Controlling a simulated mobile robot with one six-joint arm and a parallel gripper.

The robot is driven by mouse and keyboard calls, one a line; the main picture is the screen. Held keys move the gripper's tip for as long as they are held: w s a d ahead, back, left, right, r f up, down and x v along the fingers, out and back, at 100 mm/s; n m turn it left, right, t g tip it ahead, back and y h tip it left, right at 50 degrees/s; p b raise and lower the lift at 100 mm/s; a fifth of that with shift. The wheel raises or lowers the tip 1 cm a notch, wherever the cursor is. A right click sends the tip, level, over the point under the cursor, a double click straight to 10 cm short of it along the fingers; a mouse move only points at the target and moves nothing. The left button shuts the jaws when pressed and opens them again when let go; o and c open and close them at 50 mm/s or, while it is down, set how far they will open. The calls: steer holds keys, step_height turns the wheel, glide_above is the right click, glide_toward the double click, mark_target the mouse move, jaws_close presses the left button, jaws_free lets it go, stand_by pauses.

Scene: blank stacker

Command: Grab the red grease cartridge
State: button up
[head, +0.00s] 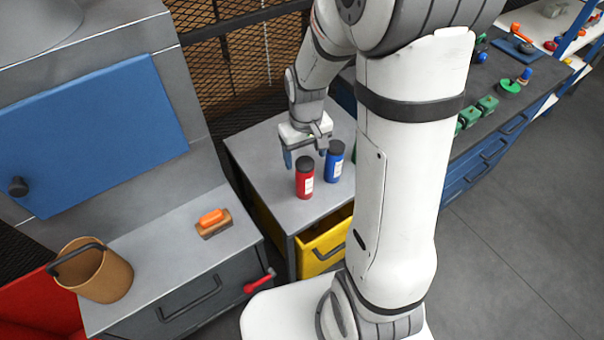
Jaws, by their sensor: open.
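The red grease cartridge (304,180) stands upright on the grey cabinet top, with a dark cap and a pale label. A blue cartridge (335,162) of the same shape stands upright just to its right and a little behind. My gripper (306,156) is open and empty, pointing down just behind and above the red cartridge. One blue finger shows left of the red cap; the other finger is hard to make out near the blue cartridge. I cannot tell whether a finger touches either cartridge.
The cabinet top (262,164) is clear to the left of the cartridges. A yellow drawer (322,250) stands open below its front edge. On the left counter are an orange-handled brush (213,222) and a brown bucket (98,275). My arm hides part of the right workbench.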

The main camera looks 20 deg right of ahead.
mark_target(305, 163)
steer(key=shift+w+d+f+p, duration=0.1)
steer(key=shift+f+p, duration=0.1)
steer(key=shift+f, duration=0.7)
steer(key=shift+w+a+f+p, duration=0.1)
steer(key=shift+w+f+p, duration=0.1)
steer(key=shift+f, duration=0.7)
steer(key=shift+w+d+f+p, duration=0.1)
steer(key=shift+f+p, duration=0.1)
steer(key=shift+f, duration=0.7)
jaws_close()
